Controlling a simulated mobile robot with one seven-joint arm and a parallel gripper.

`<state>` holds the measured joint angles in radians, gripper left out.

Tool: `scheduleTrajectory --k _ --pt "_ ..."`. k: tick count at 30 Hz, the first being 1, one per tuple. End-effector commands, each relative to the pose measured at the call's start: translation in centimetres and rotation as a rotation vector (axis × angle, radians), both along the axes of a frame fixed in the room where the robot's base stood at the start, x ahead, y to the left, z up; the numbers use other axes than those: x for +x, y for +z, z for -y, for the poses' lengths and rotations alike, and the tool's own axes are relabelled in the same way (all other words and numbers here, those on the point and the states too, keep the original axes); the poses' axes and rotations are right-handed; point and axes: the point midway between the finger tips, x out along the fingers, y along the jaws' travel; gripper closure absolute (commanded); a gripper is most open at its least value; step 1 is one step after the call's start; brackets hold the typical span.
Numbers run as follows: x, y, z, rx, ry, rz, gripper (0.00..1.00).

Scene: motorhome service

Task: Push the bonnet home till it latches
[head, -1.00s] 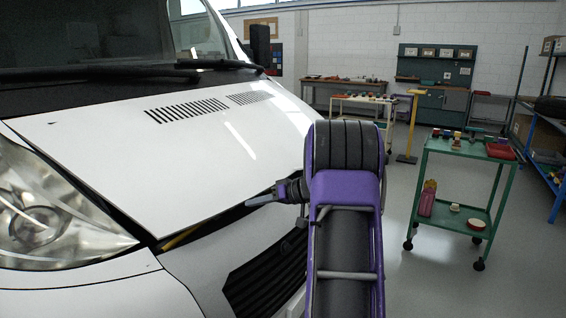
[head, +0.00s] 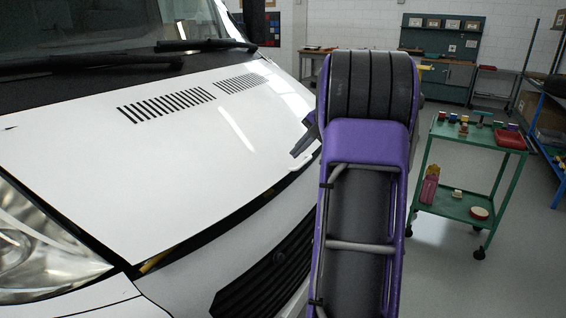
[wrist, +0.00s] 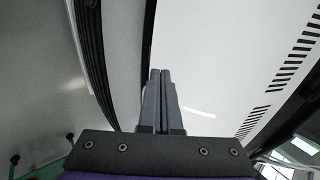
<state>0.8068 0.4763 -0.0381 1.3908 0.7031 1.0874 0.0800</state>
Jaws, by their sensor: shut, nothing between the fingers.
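The white bonnet (head: 150,165) lies nearly flat on the van's nose. A dark gap shows under its front edge, with a yellow piece (head: 155,260) in the gap near the headlamp end. My gripper (head: 301,146) is at the bonnet's front edge toward the right, partly hidden behind my arm. In the wrist view the two fingers (wrist: 160,72) are together with nothing between them, over the strip where the bonnet (wrist: 220,60) meets the front panel (wrist: 122,60). I cannot tell whether the fingertips touch the bonnet. The latch is hidden.
The headlamp (head: 40,240) is at left and the black grille (head: 265,275) is below the bonnet edge. Wipers (head: 205,45) rest above the vents. A green trolley (head: 470,140) with small items stands to the right. Grey floor is clear around it.

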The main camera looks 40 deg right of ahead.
Motion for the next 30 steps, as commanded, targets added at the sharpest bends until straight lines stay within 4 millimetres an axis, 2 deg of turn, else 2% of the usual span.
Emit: scheduleTrajectory --k 18,24,30 --pt "6.7 -9.2 -2.3 0.003 0.004 0.000 1.00" --pt "7.7 -10.6 -2.7 0.001 0.003 0.000 1.00" --pt "7.9 -10.8 -2.7 0.001 0.003 0.000 1.00"
